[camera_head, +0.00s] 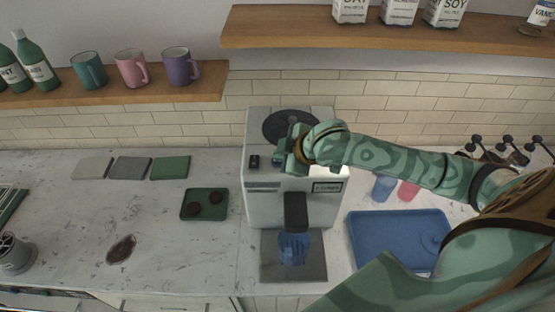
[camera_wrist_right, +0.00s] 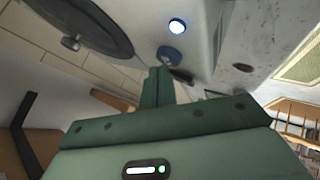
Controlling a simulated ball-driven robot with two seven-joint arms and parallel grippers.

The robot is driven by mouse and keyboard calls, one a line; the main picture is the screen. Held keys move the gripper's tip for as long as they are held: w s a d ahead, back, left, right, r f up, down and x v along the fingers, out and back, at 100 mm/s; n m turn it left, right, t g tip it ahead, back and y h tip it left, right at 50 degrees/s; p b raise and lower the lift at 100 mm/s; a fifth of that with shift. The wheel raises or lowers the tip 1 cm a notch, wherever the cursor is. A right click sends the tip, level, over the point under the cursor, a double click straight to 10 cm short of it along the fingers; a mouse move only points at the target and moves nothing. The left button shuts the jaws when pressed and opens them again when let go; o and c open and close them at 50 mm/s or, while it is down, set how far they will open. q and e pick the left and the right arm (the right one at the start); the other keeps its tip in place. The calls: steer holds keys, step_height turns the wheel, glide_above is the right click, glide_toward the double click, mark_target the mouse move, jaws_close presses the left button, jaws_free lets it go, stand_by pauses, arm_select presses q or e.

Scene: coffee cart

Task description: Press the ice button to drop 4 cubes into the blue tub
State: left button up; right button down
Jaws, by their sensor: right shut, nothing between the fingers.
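The white ice machine (camera_head: 262,205) stands at the middle of the counter, with a round dark lid on top and a dark spout at its front. The blue tub (camera_head: 294,248) is below the spout on a grey drip tray; its contents cannot be made out. My right gripper (camera_head: 286,162) is shut and empty at the machine's upper front. Contact cannot be told. My left gripper is out of view.
A blue tray (camera_head: 372,256) lies right of the machine, with a blue cup (camera_head: 383,187) and a pink cup (camera_head: 408,189) behind it. A green tray (camera_head: 190,210) with two dark items lies left. Shelves hang above. The left counter has free room.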

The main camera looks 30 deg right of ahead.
steer(key=shift+f, duration=0.5)
steer(key=shift+r, duration=0.15)
stand_by(0.4)
steer(key=shift+r+p, duration=0.85)
steer(key=shift+p, duration=0.55)
step_height(320, 180, up, 5)
steer(key=p, duration=0.6)
steer(key=shift+r+p, duration=0.1)
steer(key=shift+p, duration=0.25)
stand_by(1.5)
